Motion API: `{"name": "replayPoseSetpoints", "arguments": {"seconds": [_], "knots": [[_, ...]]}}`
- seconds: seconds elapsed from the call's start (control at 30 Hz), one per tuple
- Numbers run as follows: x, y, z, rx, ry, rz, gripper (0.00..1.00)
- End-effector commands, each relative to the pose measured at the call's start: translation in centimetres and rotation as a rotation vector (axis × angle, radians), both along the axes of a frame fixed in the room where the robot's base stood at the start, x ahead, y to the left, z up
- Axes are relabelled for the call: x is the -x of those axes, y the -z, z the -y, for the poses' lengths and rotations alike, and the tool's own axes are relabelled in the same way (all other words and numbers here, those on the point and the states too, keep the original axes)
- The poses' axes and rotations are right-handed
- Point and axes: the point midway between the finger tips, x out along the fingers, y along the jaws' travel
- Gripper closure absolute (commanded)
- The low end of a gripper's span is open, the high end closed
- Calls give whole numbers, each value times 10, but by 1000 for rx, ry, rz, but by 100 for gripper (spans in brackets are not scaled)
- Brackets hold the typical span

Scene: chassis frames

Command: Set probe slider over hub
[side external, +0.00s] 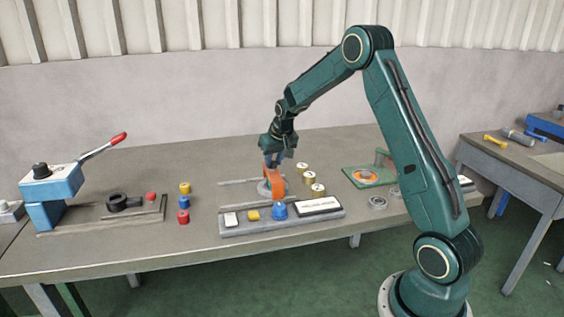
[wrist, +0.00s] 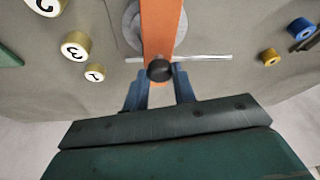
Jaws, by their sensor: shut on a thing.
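An orange arm-like piece (side external: 276,182), which I take to be the probe slider, stands at the grey fixture tray with its top beneath my gripper (side external: 272,158). In the wrist view the orange piece (wrist: 162,25) runs away from between my blue fingers (wrist: 160,88). A dark round knob (wrist: 160,70) and a thin pale rod (wrist: 205,57) show at its near end, by the fingertips. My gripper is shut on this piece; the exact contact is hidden. A grey disc (wrist: 131,25), perhaps the hub, lies partly under the orange piece; whether they touch I cannot tell.
The grey fixture tray (side external: 240,231) carries a white block, a yellow block (side external: 252,215), a blue knob (side external: 280,211) and a label plate (side external: 318,206). Numbered brass cylinders (side external: 309,177) stand to its right. A green plate (side external: 352,181) lies further right; a lever press (side external: 52,190) stands left.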

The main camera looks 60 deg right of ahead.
Motion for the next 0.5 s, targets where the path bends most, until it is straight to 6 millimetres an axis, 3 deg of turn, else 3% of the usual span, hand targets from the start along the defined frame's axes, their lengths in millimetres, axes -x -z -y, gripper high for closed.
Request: {"name": "replayPoseSetpoints", "arguments": {"seconds": [0.03,0.07,0.13,0.5], "knots": [[5,0,6,6,16,-8,100],[5,0,6,6,16,-9,68],[5,0,5,5,15,-9,54],[3,-1,3,3,10,-6,52]]}}
